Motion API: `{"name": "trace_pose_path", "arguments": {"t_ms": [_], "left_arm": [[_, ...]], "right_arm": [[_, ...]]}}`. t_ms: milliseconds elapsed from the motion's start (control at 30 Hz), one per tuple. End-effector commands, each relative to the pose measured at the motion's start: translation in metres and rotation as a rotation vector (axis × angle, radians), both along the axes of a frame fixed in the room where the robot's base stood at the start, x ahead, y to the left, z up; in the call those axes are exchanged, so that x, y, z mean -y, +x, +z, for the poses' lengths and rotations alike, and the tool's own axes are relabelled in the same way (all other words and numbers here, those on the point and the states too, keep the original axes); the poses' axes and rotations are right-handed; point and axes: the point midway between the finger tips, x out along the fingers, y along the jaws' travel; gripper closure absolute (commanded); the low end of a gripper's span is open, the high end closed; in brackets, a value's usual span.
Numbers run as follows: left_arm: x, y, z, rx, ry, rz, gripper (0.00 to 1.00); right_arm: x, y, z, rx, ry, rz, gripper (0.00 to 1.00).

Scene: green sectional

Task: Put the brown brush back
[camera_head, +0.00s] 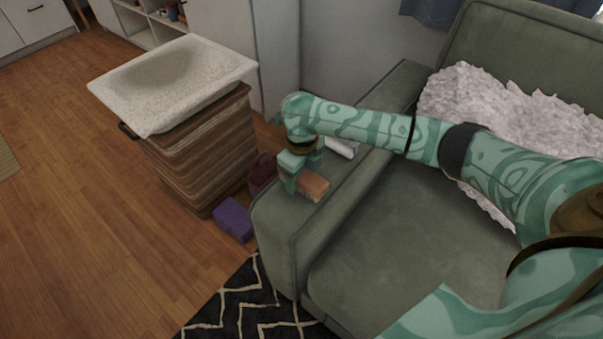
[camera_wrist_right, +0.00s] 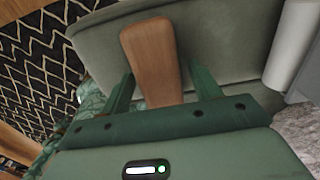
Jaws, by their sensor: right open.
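The brown brush (camera_head: 313,186) lies on the armrest (camera_head: 345,145) of the green sofa in the head view. In the right wrist view the brush (camera_wrist_right: 151,62) is a long brown block running between the two fingers. My right gripper (camera_head: 302,178) is at the armrest, right beside the brush. In the wrist view my right gripper (camera_wrist_right: 163,88) is open, with a finger on each side of the brush and gaps showing at both sides. The underside of the brush is hidden. My left gripper is not in view.
A white roll (camera_head: 342,147) lies on the armrest behind my gripper. A wicker hamper (camera_head: 205,150) with a speckled basin (camera_head: 225,68) on top stands to the left. A purple box (camera_head: 233,219) and a dark red bag (camera_head: 262,172) sit on the floor beside the sofa.

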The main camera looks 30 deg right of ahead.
Motion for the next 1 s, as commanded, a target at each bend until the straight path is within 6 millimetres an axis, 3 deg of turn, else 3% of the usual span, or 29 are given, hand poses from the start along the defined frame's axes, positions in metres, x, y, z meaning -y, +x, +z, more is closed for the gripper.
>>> {"name": "trace_pose_path", "arguments": {"t_ms": [167, 400, 600, 767, 1000], "left_arm": [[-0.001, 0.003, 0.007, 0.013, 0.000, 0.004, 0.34], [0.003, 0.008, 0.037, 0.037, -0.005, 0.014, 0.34], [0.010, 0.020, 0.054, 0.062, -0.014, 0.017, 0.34], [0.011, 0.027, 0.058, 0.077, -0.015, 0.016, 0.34], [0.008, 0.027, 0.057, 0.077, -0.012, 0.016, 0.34]], "right_arm": [[0.000, 0.000, 0.018, 0.005, 0.000, 0.000, 0.38], [0.000, 0.001, 0.079, 0.010, 0.000, -0.001, 0.38], [0.000, 0.000, 0.114, 0.005, 0.000, 0.000, 0.38], [0.000, 0.000, 0.125, 0.001, 0.000, 0.000, 0.38], [0.000, 0.000, 0.124, -0.001, 0.001, -0.001, 0.38]]}}
